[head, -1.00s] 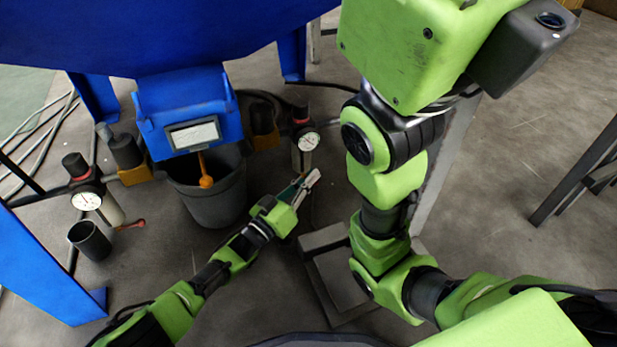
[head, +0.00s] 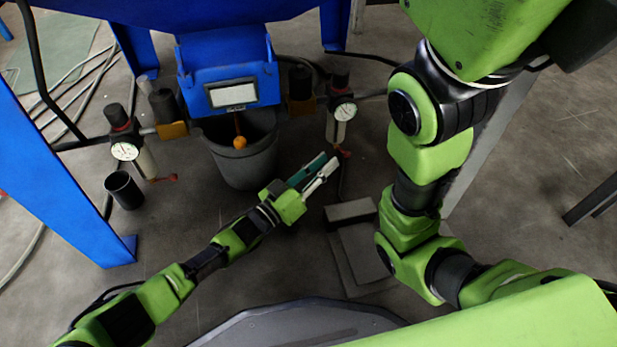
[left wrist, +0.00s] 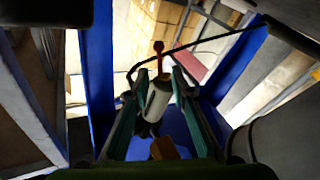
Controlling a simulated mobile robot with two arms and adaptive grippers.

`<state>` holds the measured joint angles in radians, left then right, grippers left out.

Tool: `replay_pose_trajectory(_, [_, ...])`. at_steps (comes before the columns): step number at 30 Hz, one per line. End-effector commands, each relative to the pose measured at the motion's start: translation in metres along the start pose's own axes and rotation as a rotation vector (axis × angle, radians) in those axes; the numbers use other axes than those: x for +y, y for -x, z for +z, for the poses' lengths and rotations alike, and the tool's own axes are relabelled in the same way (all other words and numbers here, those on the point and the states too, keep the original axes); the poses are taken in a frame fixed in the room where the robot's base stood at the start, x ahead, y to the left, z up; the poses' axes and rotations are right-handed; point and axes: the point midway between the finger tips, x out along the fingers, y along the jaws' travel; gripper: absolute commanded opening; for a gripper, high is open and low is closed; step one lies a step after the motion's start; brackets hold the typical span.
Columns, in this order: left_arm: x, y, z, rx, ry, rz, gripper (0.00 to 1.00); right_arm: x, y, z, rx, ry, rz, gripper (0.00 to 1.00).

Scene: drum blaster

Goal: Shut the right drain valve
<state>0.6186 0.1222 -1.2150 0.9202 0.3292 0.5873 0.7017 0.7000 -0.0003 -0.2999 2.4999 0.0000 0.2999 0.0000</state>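The right drain valve's red handle (head: 343,153) sits at the lower end of the right filter unit (head: 341,120), which has a round gauge. In the left wrist view the red handle (left wrist: 158,47) stands beyond the pale filter bowl (left wrist: 158,98). My left gripper (head: 328,166) is open and empty, its fingertips just in front of the handle in the head view. In the left wrist view its two teal fingers (left wrist: 156,85) lie on either side of the bowl; contact cannot be told. My right gripper is out of view.
A dark bucket (head: 245,165) stands beneath the blue machine (head: 225,75), left of my left gripper. The left filter unit (head: 124,152) has its own red handle (head: 163,179), with a black cup (head: 124,190) below. A blue leg (head: 60,160) stands at left.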

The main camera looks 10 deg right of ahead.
Motion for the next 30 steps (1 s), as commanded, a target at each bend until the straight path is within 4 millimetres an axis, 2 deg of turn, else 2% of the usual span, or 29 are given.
replay_pose_trajectory(3, [0.0,0.023,0.001,-0.001,0.0,-0.001,0.22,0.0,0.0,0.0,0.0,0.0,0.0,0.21])
replay_pose_trajectory(10, [0.0,0.05,0.001,-0.001,-0.001,0.0,0.22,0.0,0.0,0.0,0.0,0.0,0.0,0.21])
replay_pose_trajectory(20, [0.001,0.055,0.001,-0.001,-0.001,0.001,0.22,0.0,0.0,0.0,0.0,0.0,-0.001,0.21])
replay_pose_trajectory(22, [0.001,0.055,0.0,-0.001,-0.001,0.001,0.22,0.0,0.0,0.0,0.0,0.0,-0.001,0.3])
replay_pose_trajectory(23, [0.001,0.055,0.0,0.0,-0.001,0.001,0.22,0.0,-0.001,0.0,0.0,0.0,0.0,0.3])
replay_pose_trajectory(26, [0.004,0.054,-0.006,0.003,0.0,0.003,0.22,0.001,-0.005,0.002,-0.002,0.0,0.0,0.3])
replay_pose_trajectory(30, [0.016,0.05,-0.025,0.018,0.0,0.01,0.22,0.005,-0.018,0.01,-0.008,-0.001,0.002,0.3])
